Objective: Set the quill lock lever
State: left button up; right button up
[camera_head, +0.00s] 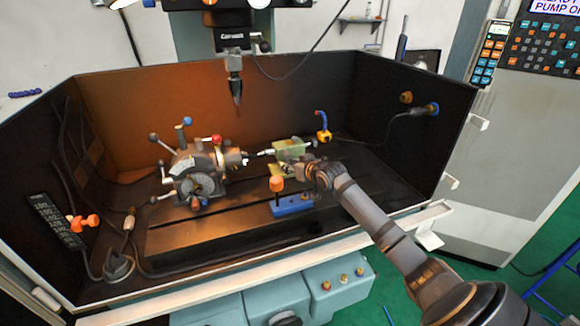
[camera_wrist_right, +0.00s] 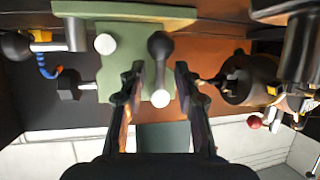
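The green tailstock (camera_head: 291,148) stands on the machine table, right of the indexing chuck (camera_head: 198,172). In the right wrist view the green tailstock block (camera_wrist_right: 119,62) fills the upper middle. A dark lever with a round knob (camera_wrist_right: 158,46), which looks like the quill lock lever, lies on it. My right gripper (camera_wrist_right: 159,74) is open, its two fingers on either side of the lever's lower part. I cannot tell whether they touch it. In the head view the right gripper (camera_head: 314,172) is at the tailstock's front right and hides part of it. My left gripper is not in view.
A blue block (camera_head: 292,207) with an orange-knobbed post (camera_head: 277,185) is in front of the tailstock. The spindle tool (camera_head: 236,88) hangs above the chuck. A blue and yellow coolant nozzle (camera_head: 323,134) stands behind.

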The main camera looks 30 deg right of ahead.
jog(key=shift+w+f, duration=0.15)
jog(key=shift+w, duration=0.2)
grip_shut()
